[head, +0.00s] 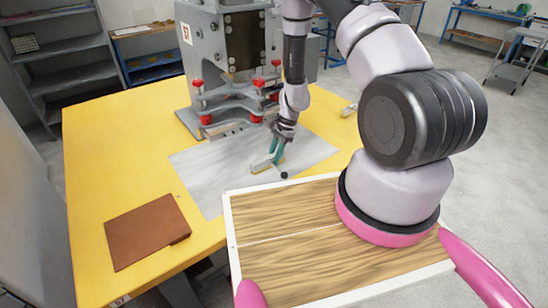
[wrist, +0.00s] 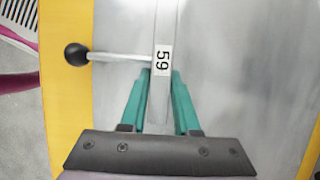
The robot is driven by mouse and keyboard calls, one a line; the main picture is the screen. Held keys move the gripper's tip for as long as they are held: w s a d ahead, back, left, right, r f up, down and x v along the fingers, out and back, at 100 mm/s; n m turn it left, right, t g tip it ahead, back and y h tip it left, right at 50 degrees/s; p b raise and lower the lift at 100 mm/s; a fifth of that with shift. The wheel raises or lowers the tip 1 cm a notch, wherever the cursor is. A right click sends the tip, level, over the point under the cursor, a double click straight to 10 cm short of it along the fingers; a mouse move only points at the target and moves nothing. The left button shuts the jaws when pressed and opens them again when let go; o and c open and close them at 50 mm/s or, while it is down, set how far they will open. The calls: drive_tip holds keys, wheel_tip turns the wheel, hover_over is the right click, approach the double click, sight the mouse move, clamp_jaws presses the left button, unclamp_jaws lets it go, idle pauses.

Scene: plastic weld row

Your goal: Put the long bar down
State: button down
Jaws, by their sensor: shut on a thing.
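My gripper (head: 277,152) is shut on a pale long bar (head: 262,164), low over the grey sheet (head: 205,166) on the yellow table. In the wrist view the green fingers (wrist: 161,78) lie on both sides of the bar (wrist: 165,25), which carries a "59" label. A thin rod (wrist: 120,57) with a black ball knob (wrist: 76,54) sticks out sideways from the bar. The knob (head: 284,175) also shows in the head view. I cannot tell whether the bar touches the sheet.
A grey press (head: 228,60) with red knobs stands behind my gripper. A brown board (head: 147,231) lies at the left of the yellow table (head: 90,150). A wooden tray with a white rim (head: 229,225) is in front. The sheet's left part is clear.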

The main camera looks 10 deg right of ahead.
drive_tip(key=shift+f, duration=0.1)
drive_tip(key=c, duration=0.6)
unclamp_jaws()
drive_tip(key=shift+c, duration=0.2)
drive_tip(key=v, duration=1.2)
drive_tip(key=s+r+n+t, duration=0.2)
drive_tip(key=r, duration=1.2)
drive_tip(key=s+r+n+t, duration=0.2)
drive_tip(key=r+n, duration=0.1)
drive_tip(key=r, duration=1.2)
drive_tip(key=s+d+r+n+t+h, duration=0.1)
drive_tip(key=s+r+n+t, duration=0.3)
drive_tip(key=s+r, duration=1.1)
drive_tip(key=s+h, duration=0.1)
drive_tip(key=s, duration=0.1)
drive_tip(key=shift+s+d+t, duration=0.35)
drive_tip(key=shift+s+t, duration=0.05)
